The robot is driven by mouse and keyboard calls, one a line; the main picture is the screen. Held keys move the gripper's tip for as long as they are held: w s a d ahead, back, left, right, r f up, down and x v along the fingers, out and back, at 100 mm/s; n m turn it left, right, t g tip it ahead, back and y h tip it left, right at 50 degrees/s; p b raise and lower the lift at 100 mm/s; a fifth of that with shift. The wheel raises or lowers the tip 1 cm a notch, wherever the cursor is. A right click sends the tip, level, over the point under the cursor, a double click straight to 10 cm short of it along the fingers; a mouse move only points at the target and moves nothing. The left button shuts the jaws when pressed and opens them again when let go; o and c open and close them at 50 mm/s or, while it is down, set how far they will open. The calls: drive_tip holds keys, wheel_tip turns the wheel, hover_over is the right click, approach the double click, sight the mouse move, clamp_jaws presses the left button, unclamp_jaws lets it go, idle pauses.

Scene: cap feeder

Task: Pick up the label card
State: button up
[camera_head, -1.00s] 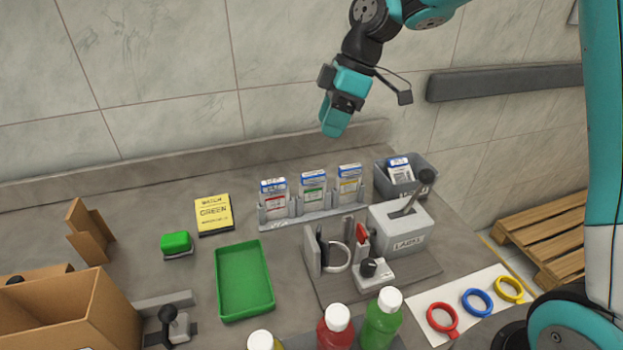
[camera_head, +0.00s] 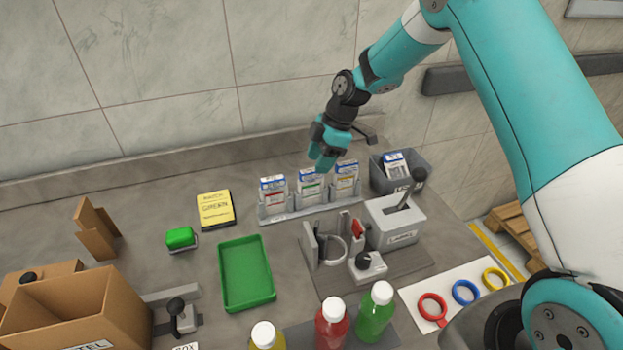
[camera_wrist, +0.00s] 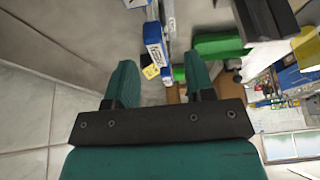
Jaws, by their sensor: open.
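Three label cards with blue tops stand upright in a grey rack (camera_head: 312,212): one with a red stripe (camera_head: 273,194), one with a green stripe (camera_head: 310,188) and one with a yellow stripe (camera_head: 346,180). My gripper (camera_head: 321,162) is open and empty. It points down just above the rack, around the tops of the green-striped and yellow-striped cards. In the wrist view, a white and blue card with a yellow patch (camera_wrist: 153,45) shows beyond the gap between the open fingers (camera_wrist: 160,75). No contact is visible.
A yellow sign (camera_head: 214,208) reads GREEN. A grey bin (camera_head: 412,181) with cards stands right of the rack; a box with a lever (camera_head: 395,224) and a clamp fixture (camera_head: 333,246) are in front. A green tray (camera_head: 247,302) lies front left. The wall is close behind.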

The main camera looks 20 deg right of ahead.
sight(311, 177)
drive_tip(key=shift+p+x, duration=1.25)
drive_tip(key=shift+x, duration=1.45)
drive_tip(key=shift+w, duration=0.2)
clamp_jaws()
